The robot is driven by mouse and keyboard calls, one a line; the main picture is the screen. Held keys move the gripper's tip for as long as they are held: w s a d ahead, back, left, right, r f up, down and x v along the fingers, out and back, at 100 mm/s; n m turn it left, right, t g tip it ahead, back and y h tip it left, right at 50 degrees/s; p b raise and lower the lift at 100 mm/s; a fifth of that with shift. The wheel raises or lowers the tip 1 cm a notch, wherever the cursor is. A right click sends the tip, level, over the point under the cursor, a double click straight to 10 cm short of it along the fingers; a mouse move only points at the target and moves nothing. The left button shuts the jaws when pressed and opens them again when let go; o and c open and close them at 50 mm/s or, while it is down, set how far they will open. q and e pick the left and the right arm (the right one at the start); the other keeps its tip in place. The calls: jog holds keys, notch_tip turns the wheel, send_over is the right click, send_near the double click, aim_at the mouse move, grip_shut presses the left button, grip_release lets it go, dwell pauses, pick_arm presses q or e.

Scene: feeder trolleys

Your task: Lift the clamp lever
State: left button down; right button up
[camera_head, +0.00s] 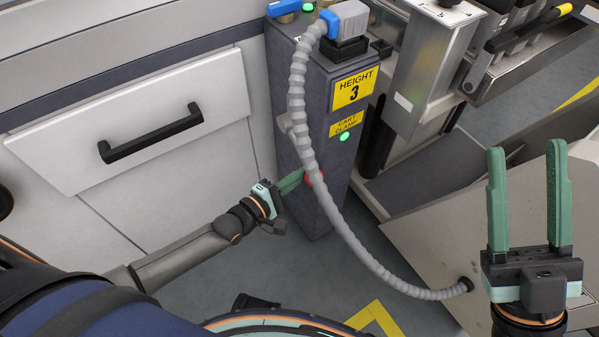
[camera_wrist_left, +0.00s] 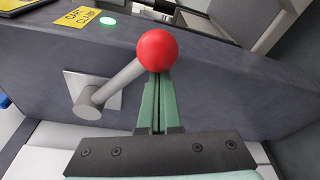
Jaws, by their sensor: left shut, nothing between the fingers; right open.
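The clamp lever (camera_wrist_left: 115,84) is a grey rod with a red ball knob (camera_wrist_left: 157,50) at its end, mounted on the side of a dark grey post (camera_head: 308,100). My right gripper (camera_head: 527,150) is open and empty, far from the lever.
A ribbed grey hose (camera_head: 330,210) hangs in front of the post and lever. Yellow signs (camera_head: 354,90) and a lit green lamp (camera_head: 344,137) are on the post. A white drawer cabinet (camera_head: 140,120) stands left, a metal feeder trolley (camera_head: 430,70) right. Floor shows below.

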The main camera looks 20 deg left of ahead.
pick_arm(q)
jog(key=shift+s+d+r+n+p, duration=0.1)
jog(key=shift+d+r+n+p, duration=0.05)
jog(key=shift+r+n+p, duration=0.2)
pick_arm(e)
jog(key=shift+r, duration=0.5)
